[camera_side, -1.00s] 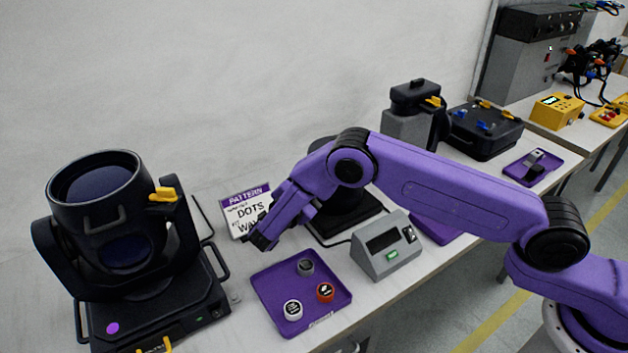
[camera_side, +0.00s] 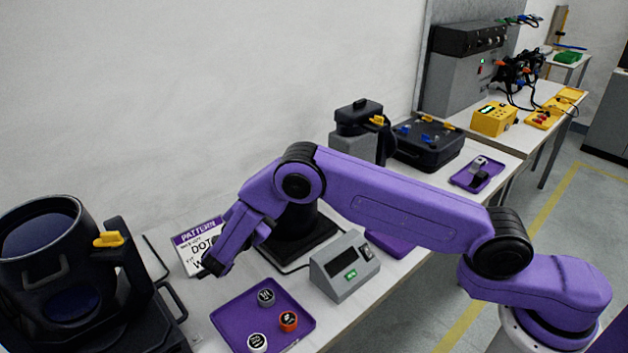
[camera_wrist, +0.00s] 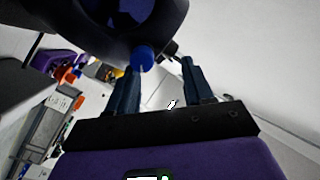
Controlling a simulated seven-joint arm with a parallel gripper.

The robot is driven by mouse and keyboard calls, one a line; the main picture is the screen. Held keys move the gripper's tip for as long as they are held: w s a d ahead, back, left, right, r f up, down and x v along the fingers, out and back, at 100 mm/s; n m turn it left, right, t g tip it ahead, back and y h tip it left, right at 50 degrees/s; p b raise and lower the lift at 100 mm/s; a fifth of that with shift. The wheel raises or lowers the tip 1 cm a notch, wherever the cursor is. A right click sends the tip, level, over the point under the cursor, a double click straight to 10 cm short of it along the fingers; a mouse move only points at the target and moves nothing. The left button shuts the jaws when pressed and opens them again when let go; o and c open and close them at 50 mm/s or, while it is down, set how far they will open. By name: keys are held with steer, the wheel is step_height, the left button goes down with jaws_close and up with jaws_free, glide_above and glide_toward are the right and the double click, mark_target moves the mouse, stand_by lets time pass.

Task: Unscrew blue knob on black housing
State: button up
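The blue knob (camera_wrist: 143,57) shows in the wrist view, on the lower edge of a round black housing (camera_wrist: 172,18) with a dark blue lens. My gripper (camera_wrist: 161,66) is open, with a clear gap between its two fingers. The knob lies just past the tip of the left finger, off the middle of the gap; I cannot tell whether they touch. In the side view, my gripper (camera_side: 214,265) is in front of the pattern sign, right of a black lamp head (camera_side: 55,250) with a dark lens. No blue knob shows on that lamp there.
A purple tray (camera_side: 228,318) with three small round pieces lies below my gripper. A grey box (camera_side: 345,284) with a green light stands right of it. The pattern sign (camera_side: 190,240) is close behind my gripper. A black case (camera_side: 425,155) with blue and yellow parts stands farther back.

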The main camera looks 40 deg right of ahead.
steer(key=s+d+r, duration=0.3)
steer(key=s+r, duration=0.7)
steer(key=s, duration=0.3)
steer(key=shift+s+d+r, duration=0.25)
steer(key=shift+d+r, duration=0.15)
steer(key=w+a+f+m, duration=0.3)
steer(key=a+f+m, duration=0.5)
steer(key=m, duration=0.6)
steer(key=w+a+f+m, duration=0.3)
steer(key=a+f+m, duration=0.2)
steer(key=a+m, duration=0.8)
steer(key=w+d+m, duration=0.1)
steer(key=w+d, duration=0.3)
steer(key=d, duration=0.4)
steer(key=w+d, duration=0.3)
steer(key=d, duration=0.6)
steer(key=shift+w+d+m, duration=0.15)
steer(key=shift+w+m, duration=0.2)
steer(key=shift+m, duration=0.05)
jaws_close()
